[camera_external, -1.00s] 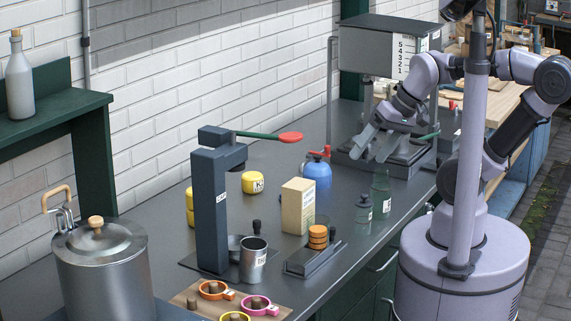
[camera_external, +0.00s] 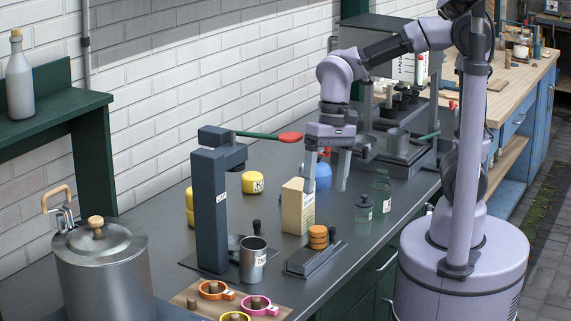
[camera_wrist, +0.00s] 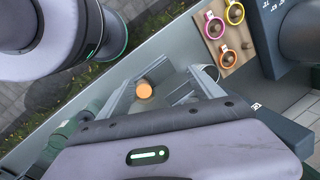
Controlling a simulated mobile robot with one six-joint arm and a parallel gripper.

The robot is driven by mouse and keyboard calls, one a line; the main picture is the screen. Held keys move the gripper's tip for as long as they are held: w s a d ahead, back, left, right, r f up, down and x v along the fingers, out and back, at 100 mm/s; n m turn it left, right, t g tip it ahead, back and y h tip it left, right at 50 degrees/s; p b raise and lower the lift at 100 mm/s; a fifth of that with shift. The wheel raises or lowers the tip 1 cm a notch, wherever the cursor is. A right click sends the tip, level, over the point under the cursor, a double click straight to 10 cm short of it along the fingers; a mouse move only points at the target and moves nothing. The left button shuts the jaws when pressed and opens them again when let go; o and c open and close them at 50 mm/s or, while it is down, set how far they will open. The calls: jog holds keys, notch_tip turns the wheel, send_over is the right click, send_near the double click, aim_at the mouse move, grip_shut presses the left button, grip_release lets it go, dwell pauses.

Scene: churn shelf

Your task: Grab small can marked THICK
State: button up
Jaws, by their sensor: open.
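A small grey metal can (camera_external: 253,259) stands upright on the counter beside the dark press stand. In the wrist view a grey round rim, probably the same can (camera_wrist: 209,73), shows beyond the right finger. Yellow tins (camera_external: 253,182) stand further back, one with a partly readable label. My gripper (camera_external: 327,188) points down, open and empty, above the counter near the beige box. In the wrist view its fingers (camera_wrist: 158,92) spread on either side of the orange disc stack (camera_wrist: 144,89).
The beige box (camera_external: 297,206), blue kettle-like jar (camera_external: 318,174) and green bottles (camera_external: 381,190) surround my gripper. The dark stand (camera_external: 210,212) has a green lever with red end (camera_external: 290,137). Coloured rings lie on a wooden board (camera_external: 183,299). A large pot (camera_external: 100,270) stands front left.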

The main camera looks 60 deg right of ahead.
jog(key=a+f+g+h, duration=0.1)
jog(key=a+f+g, duration=0.15)
jog(key=a, duration=0.35)
jog(key=t+h+p, duration=0.1)
jog(key=t+p, duration=0.2)
jog(key=p, duration=0.4)
send_over(253, 262)
jog(key=d, duration=0.3)
jog(key=f+b, duration=0.1)
jog(key=f, duration=0.2)
jog(key=f+b, duration=0.2)
jog(key=f, duration=0.2)
jog(key=w+f+b, duration=0.1)
jog(key=f, duration=0.3)
jog(key=shift+a, duration=0.4)
jog(key=f+b, duration=0.1)
jog(key=f, duration=0.1)
jog(key=f+b, duration=0.1)
jog(key=f, duration=0.1)
jog(key=f+b, duration=0.1)
jog(key=f, duration=0.1)
jog(key=shift+w, duration=0.3)
jog(key=shift+r, duration=0.15)
jog(key=shift+c, duration=1.1)
jog(key=c, duration=1.3)
jog(key=shift+r, duration=0.15)
